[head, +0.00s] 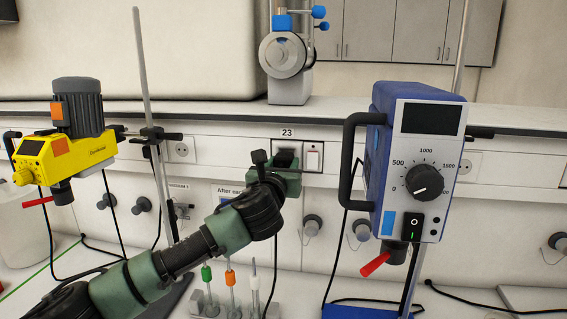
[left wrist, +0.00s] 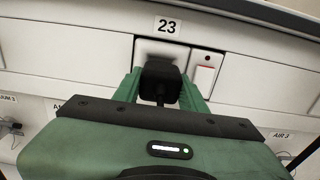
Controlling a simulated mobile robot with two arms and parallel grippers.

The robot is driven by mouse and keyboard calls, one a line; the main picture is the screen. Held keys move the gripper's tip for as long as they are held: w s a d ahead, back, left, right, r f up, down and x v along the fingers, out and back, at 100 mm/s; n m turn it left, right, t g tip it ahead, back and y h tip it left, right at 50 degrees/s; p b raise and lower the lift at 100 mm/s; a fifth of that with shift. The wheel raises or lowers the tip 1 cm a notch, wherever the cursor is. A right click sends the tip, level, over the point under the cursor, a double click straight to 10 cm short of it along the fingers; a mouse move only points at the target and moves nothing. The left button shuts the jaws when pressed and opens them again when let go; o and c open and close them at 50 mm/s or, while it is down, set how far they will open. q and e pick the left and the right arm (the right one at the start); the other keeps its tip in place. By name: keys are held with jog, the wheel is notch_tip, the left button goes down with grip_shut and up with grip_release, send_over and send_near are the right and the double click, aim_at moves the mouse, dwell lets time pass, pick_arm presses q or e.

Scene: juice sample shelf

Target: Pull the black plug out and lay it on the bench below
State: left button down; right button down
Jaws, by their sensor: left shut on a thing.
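The black plug (left wrist: 160,82) is at the socket (left wrist: 161,50) under the label 23, with its cord running down toward me in the left wrist view. In the head view the plug (head: 287,157) shows small and dark in front of the wall panel. My left gripper (head: 286,169) is shut on the plug, with one green finger on each side of it in the left wrist view (left wrist: 160,88). Whether the pins are fully in the socket is hidden. The bench (head: 290,259) lies below, partly covered by my left arm. My right gripper is not in view.
A white rocker switch (head: 314,157) is just right of the socket. A blue stirrer (head: 410,150) with a handle stands at the right, a yellow stirrer (head: 65,150) at the left. Tools with coloured collars (head: 230,278) stand on the bench, with cables around.

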pick_arm(q)
jog(key=shift+s+a+p, duration=0.25)
jog(key=shift+s+p, duration=0.25)
jog(key=shift+s, duration=0.7)
